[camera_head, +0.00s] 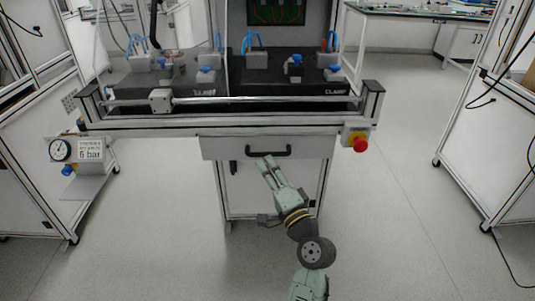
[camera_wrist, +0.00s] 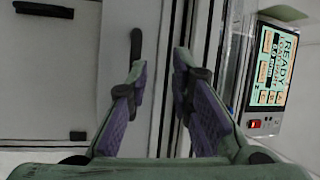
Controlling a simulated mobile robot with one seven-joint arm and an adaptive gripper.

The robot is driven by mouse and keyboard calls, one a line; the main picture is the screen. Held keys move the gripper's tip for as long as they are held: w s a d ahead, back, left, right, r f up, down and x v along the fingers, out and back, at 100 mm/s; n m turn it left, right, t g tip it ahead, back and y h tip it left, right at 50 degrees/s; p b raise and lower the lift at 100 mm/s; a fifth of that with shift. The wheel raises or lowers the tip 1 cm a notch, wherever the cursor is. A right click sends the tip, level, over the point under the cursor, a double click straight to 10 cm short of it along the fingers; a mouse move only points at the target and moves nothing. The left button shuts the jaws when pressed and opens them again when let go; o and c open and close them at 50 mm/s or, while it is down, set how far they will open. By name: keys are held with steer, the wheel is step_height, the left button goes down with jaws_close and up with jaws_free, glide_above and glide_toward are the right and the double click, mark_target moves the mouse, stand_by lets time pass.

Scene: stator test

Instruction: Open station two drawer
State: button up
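The station's drawer (camera_head: 222,147) is a pale front under the work surface, and it looks closed. Its black bar handle (camera_head: 268,153) is at the front's middle. My gripper (camera_head: 265,164) is just in front of and below this handle in the head view. In the wrist view my gripper (camera_wrist: 161,82) has its two purple-padded fingers spread apart. Nothing is clamped between the fingers.
A lit screen (camera_wrist: 272,68) is to the right. In the head view a red stop button (camera_head: 360,144) and a pressure gauge (camera_head: 60,149) flank the station. Floor (camera_head: 400,225) to the right is clear.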

mark_target(267, 154)
steer(key=s+d+f+m, duration=0.1)
steer(key=d+f+m, duration=0.1)
steer(key=d+f, duration=0.15)
steer(key=shift+h, duration=0.4)
steer(key=x, duration=0.3)
steer(key=p+x, duration=0.1)
steer(key=x, duration=0.2)
steer(key=p+x, duration=0.1)
steer(key=x, duration=0.3)
steer(key=shift+w+d+r, duration=0.15)
steer(key=shift+d+r, duration=0.05)
steer(key=shift+r, duration=0.05)
steer(key=shift+c, duration=0.2)
jaws_close()
